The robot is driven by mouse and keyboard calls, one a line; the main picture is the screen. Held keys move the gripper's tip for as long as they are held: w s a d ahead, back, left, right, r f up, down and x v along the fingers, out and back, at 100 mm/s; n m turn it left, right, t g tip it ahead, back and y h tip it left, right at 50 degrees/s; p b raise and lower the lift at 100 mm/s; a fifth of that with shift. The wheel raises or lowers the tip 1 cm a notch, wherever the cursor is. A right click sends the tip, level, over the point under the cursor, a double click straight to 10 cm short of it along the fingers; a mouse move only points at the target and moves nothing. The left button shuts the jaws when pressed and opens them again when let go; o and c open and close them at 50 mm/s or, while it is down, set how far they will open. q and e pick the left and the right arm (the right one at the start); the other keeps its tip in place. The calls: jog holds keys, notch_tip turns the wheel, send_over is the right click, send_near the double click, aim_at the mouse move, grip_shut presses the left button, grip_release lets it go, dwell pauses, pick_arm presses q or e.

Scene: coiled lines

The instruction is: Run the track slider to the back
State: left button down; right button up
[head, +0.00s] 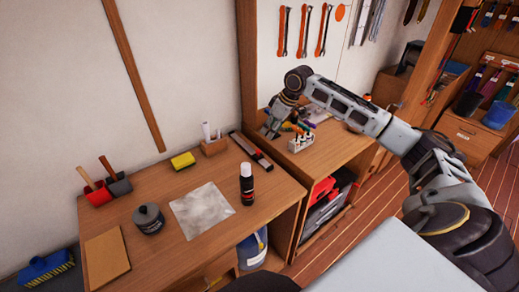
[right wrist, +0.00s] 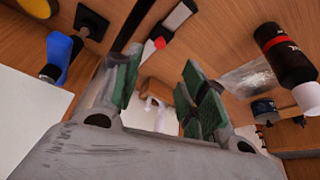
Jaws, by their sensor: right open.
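A narrow track (head: 243,145) lies on the wooden desk along its right edge. A small dark piece with a touch of red (head: 262,158), seemingly its slider, sits toward the near end. In the right wrist view a pale and black strip (right wrist: 179,17), seemingly the track, lies beyond the fingers, with a small red spot (right wrist: 159,43) by it. My right gripper (head: 270,131) hangs to the right of the track, apart from it. In the right wrist view its green-padded fingers (right wrist: 161,88) are spread with nothing between them. My left gripper is out of view.
A dark bottle (head: 247,185) stands near the track on the desk. A yellow sponge (head: 183,160), a wooden holder (head: 213,146) and a grey pot (head: 148,218) stand further left.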

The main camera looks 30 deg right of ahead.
aim_at(259, 151)
jog(key=shift+f, duration=0.1)
jog(key=shift+x, duration=6.8)
grip_shut()
